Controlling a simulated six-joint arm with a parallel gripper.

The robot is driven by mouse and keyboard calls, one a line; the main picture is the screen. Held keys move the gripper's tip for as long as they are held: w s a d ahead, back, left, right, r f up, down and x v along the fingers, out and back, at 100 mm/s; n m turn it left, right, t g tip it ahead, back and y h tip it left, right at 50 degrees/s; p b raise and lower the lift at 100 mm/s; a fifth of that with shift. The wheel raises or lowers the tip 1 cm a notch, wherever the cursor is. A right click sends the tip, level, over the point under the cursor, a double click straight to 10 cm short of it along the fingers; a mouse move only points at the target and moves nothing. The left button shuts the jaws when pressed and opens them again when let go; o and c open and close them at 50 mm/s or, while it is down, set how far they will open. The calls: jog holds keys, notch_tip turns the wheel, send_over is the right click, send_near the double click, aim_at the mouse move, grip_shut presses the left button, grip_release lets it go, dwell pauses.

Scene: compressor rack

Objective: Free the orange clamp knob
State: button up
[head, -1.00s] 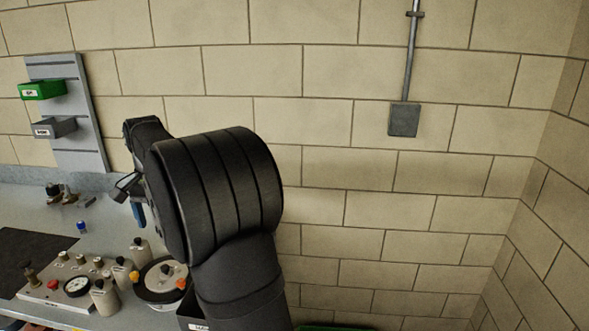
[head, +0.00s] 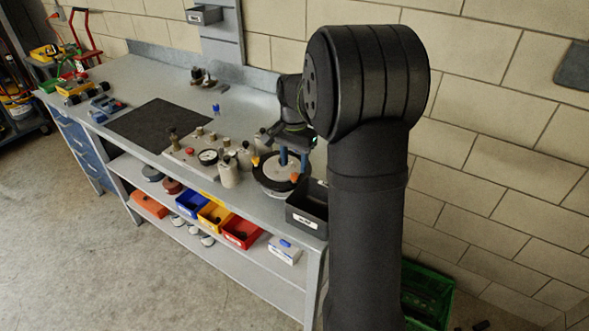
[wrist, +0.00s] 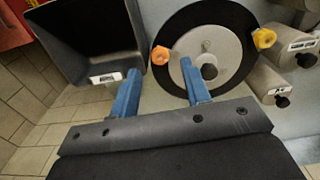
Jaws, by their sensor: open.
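The orange clamp knob (wrist: 160,55) sits on the black rim of a round lid (wrist: 207,45) with a pale grey centre. In the head view the orange knob (head: 294,177) is on the lid's near right edge. A second, yellow knob (wrist: 264,38) is on the rim's other side; the head view shows it too (head: 255,161). My gripper (wrist: 158,69) is open, with blue fingers. In the wrist view the orange knob appears between and just beyond the fingertips, and one fingertip overlaps the lid. Contact cannot be told. In the head view my gripper (head: 293,160) is over the lid.
A dark open bin (wrist: 90,35) stands close beside the lid. Grey cylinders (wrist: 270,80) stand on the lid's other side. A panel with a gauge (head: 208,156) and a black mat (head: 155,123) lie further left on the bench.

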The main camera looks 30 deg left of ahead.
aim_at(294, 175)
jog(key=shift+f, duration=1.7)
grip_shut()
